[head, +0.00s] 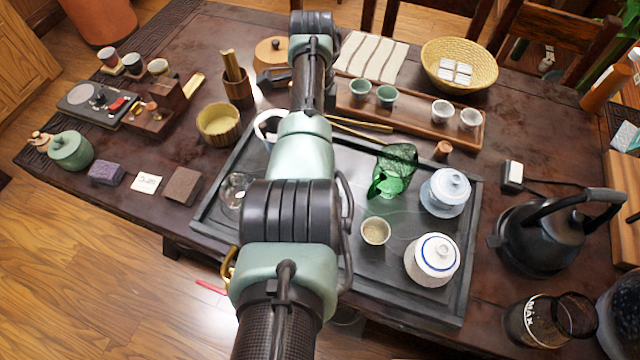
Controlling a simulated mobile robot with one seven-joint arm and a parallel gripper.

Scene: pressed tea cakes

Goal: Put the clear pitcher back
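A small clear glass vessel (235,190), which may be the clear pitcher, stands at the left side of the dark tea tray (455,300). My arm partly covers it, so its full shape is hard to tell. A white-rimmed round vessel (266,122) at the tray's back left is also half behind my arm. A larger clear glass jug marked MAX (530,320) stands at the bottom right, off the tray. My arm reaches across the tray toward the back of the table.
The tray also holds a green glass vessel (394,178), a small cup (376,231) and two lidded white bowls (433,258) (446,192). A black kettle (545,235) stands to the right. A wooden cup tray (410,118) lies behind. Dark table shows between tray and kettle.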

